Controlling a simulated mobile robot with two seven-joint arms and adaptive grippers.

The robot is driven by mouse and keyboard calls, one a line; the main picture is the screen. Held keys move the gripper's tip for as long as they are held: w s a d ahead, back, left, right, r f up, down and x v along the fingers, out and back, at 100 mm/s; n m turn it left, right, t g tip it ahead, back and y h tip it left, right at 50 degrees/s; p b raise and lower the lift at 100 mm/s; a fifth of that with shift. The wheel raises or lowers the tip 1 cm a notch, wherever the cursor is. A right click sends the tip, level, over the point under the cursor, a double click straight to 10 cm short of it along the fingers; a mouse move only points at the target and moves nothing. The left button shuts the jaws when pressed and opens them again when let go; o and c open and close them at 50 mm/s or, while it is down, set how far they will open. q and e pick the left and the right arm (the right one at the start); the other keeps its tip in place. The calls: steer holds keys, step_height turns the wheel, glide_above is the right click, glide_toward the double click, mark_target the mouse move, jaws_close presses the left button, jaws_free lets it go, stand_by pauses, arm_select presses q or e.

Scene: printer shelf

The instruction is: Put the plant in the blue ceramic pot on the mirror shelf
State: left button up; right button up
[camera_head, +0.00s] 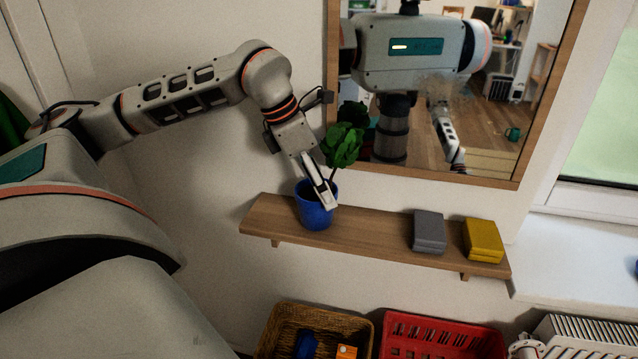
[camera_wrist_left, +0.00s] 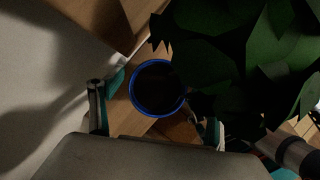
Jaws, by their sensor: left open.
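The blue ceramic pot (camera_head: 314,216) with its green leafy plant (camera_head: 343,147) stands upright on the left part of the wooden mirror shelf (camera_head: 370,232). My left gripper (camera_head: 325,192) is at the pot's rim, with a finger in front of the pot in the head view. In the left wrist view the blue pot rim (camera_wrist_left: 134,94) lies between the two open fingers (camera_wrist_left: 155,112), and the leaves (camera_wrist_left: 235,60) fill the upper right. I cannot tell whether the fingers touch the pot.
A grey box (camera_head: 428,231) and a yellow box (camera_head: 482,240) sit on the shelf's right part. The mirror (camera_head: 527,130) hangs behind the shelf. A wicker basket (camera_head: 283,322) and a red basket (camera_head: 398,322) are below. The shelf between pot and grey box is free.

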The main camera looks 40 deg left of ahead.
arm_select(q)
steer(key=p+v, duration=0.2)
steer(key=v, duration=1)
steer(key=shift+w, duration=0.1)
